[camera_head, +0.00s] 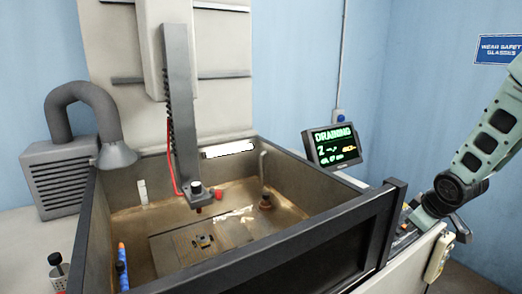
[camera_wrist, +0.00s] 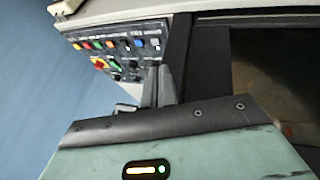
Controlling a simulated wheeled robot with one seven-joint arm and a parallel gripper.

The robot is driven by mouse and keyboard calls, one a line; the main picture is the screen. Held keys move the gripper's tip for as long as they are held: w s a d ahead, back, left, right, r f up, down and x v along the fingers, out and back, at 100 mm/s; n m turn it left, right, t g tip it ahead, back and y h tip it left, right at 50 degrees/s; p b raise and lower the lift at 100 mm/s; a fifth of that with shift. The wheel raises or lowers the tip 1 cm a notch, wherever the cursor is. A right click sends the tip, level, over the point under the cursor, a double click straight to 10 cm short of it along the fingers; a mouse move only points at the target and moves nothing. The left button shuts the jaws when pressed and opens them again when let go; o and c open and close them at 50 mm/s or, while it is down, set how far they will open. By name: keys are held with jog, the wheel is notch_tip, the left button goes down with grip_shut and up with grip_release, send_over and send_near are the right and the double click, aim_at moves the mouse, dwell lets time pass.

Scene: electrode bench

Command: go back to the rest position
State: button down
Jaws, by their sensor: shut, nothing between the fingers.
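My gripper (camera_wrist: 158,86) shows in the wrist view as grey fingers beyond my pale green wrist housing. The fingers are together with nothing between them. They point toward a control panel (camera_wrist: 112,48) with several coloured buttons; I cannot tell whether they touch it. In the head view my arm comes in from the right edge and bends down beside the tank's right front corner. My fingertips cannot be made out clearly there.
An open tank (camera_head: 98,215) with dark rims fills the middle. A column with an electrode head (camera_head: 182,110) hangs into it. A screen (camera_head: 333,146) reading "DRAINING" stands behind the right side. A grey fume extractor (camera_head: 62,178) stands left. A handheld pendant (camera_head: 438,258) hangs front right.

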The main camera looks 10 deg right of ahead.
jog(key=s+a+r+m+g+y, duration=0.1)
jog(key=s+a+r+m+g, duration=0.35)
jog(key=s+a, duration=1.1)
jog(key=s+a+f+n+b, duration=0.1)
jog(key=s+a+n+b, duration=0.2)
jog(key=s+a, duration=0.3)
jog(key=s+a+f+n+g+y+b, duration=0.1)
jog(key=s+a, duration=0.5)
jog(key=a, duration=0.7)
jog(key=f+n+b, duration=0.1)
jog(key=n+b, duration=0.1)
jog(key=n, duration=0.1)
jog(key=shift+a+f+b, duration=0.15)
jog(key=shift+f+b, duration=0.05)
jog(key=shift+b, duration=0.15)
dwell(3.9)
